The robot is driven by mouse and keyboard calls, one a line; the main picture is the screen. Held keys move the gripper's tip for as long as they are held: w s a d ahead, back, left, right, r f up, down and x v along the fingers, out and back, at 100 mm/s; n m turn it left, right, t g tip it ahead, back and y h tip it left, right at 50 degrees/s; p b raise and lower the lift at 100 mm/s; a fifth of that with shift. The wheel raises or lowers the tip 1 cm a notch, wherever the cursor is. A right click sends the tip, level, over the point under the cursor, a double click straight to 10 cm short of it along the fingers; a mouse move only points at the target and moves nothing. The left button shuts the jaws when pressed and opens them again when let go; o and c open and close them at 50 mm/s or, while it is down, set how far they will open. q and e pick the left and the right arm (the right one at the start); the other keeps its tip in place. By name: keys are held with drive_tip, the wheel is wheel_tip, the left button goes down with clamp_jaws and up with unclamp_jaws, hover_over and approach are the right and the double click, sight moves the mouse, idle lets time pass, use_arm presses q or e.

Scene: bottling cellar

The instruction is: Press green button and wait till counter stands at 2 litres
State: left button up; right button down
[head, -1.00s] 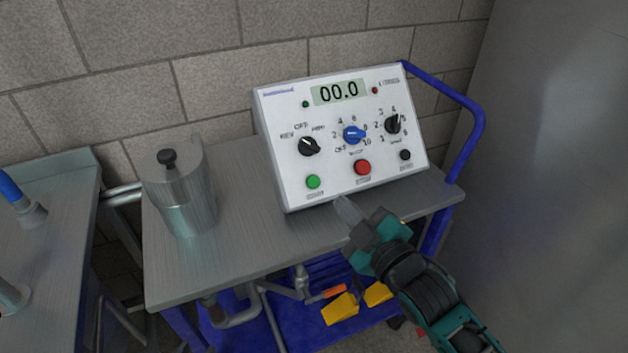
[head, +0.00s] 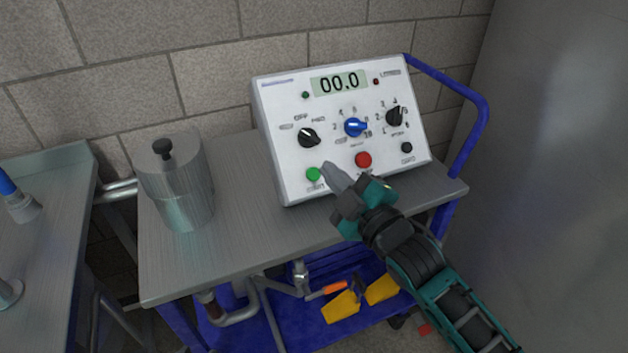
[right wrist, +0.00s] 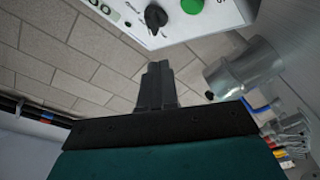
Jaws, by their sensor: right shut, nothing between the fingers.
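The white control box (head: 300,190) stands on a grey cart top. Its counter display (head: 340,83) reads 00.0. The green button (head: 313,174) is at the lower left of its face, with a red button (head: 363,159) to its right. My right gripper (head: 328,170) is shut and empty, its tip just right of the green button in the head view. In the right wrist view the shut fingers (right wrist: 158,75) point toward the box, and the green button (right wrist: 192,5) shows above and right of them, apart. Contact with the box cannot be told. My left gripper is not in view.
A metal canister (head: 178,185) with a black knob stands left of the box. The cart has a blue handle (head: 470,130) at the right. Black and blue dials sit above the buttons. Yellow items (head: 342,307) lie on the lower shelf. Bare cart top (head: 245,220) lies between canister and box.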

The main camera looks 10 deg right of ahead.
sight(313, 174)
use_arm(q)
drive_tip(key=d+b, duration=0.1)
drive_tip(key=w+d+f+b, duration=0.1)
drive_tip(key=b, duration=0.1)
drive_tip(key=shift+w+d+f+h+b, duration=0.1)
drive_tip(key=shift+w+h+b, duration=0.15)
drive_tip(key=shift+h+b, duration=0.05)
use_arm(e)
drive_tip(key=w+a+f, duration=0.1)
drive_tip(key=w+f, duration=0.3)
drive_tip(key=shift+w+a, duration=0.15)
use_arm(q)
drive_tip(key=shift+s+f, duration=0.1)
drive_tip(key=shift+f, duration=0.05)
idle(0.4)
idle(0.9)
use_arm(e)
drive_tip(key=shift+f, duration=0.1)
drive_tip(key=shift+w+a+f, duration=0.1)
drive_tip(key=shift+w+f, duration=0.1)
drive_tip(key=shift+w, duration=0.1)
